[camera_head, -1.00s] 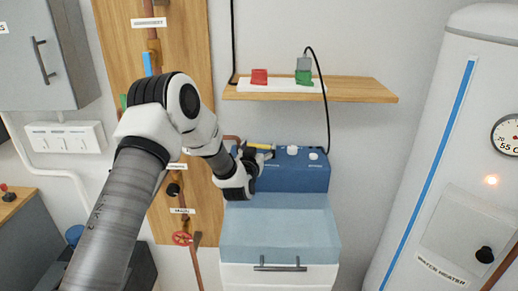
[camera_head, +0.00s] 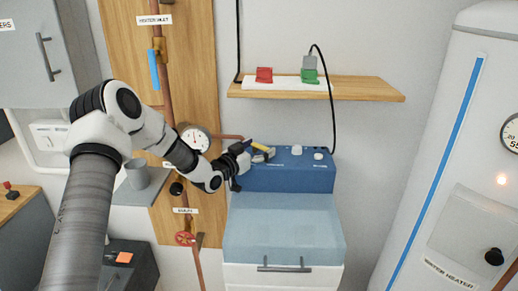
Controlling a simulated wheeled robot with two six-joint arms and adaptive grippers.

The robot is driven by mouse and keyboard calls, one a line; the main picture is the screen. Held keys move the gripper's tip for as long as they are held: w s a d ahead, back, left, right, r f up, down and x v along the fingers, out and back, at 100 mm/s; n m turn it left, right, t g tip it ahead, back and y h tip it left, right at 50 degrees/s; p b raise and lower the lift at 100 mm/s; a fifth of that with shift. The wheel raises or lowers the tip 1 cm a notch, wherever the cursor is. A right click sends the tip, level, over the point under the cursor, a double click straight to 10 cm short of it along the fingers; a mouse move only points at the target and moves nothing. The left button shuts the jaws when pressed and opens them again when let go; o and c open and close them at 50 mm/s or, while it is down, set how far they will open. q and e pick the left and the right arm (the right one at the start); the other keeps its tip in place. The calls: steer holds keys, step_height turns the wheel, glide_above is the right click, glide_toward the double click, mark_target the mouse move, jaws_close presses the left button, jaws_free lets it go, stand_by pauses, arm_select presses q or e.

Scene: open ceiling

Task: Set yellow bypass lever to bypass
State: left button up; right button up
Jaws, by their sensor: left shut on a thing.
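The yellow bypass lever (camera_head: 262,148) is on the top of the blue softener-like unit (camera_head: 292,178), at the left end of its raised back part. My left gripper (camera_head: 251,153) reaches in from the left and is shut on the lever. The gripper's dark fingers hide part of the lever, so its exact angle is hard to tell. The lever's markings are too small to read. My right gripper is not in view.
Two pale knobs (camera_head: 297,150) sit right of the lever. A wooden shelf (camera_head: 375,89) with red and green blocks is above, and a black cable (camera_head: 334,115) hangs from it. A pipe board with a gauge (camera_head: 195,138) stands left; a white water heater (camera_head: 450,130) stands right.

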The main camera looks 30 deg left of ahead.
arm_select(q)
steer(key=o, duration=1.5)
steer(key=shift+w, duration=0.15)
steer(key=s+a, duration=0.1)
steer(key=s, duration=1.1)
steer(key=shift+a, duration=0.15)
